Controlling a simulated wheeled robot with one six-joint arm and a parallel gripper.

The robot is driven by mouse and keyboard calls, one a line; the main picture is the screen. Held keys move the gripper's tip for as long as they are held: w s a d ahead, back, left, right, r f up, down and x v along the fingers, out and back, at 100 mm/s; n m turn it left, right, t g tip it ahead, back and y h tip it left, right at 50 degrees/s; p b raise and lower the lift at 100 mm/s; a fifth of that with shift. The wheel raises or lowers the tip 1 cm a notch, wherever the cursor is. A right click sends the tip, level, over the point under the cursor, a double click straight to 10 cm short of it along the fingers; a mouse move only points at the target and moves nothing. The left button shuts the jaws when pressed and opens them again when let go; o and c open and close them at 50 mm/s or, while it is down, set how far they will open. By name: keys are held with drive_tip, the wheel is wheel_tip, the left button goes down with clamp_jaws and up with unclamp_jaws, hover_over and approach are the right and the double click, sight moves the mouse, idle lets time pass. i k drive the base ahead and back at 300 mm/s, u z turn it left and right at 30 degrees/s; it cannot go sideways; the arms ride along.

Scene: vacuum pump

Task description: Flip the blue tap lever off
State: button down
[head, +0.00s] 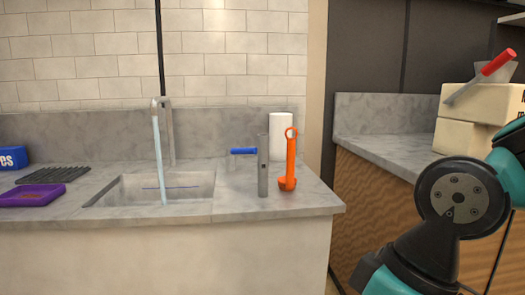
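The blue tap lever (243,151) shows behind the counter's front right part, right of the sink (213,190). It lies roughly level on a short grey stem, its right end close to an upright grey post (263,167). A grey faucet (168,135) stands behind the sink, and a pale blue stream of water (158,150) falls from its spout into the basin. My gripper is not in view; only part of my arm shows at the right, well apart from the lever.
An orange tool (289,160) and a white roll (281,135) stand right of the lever. A purple tray (35,195), a dark rack (53,174) and a blue box (12,157) are at the left. Cream boxes (455,138) stand on the right counter.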

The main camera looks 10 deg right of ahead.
sight(237, 151)
drive_tip(key=z, duration=0.35)
drive_tip(key=i, duration=1.1)
drive_tip(key=u, duration=0.3)
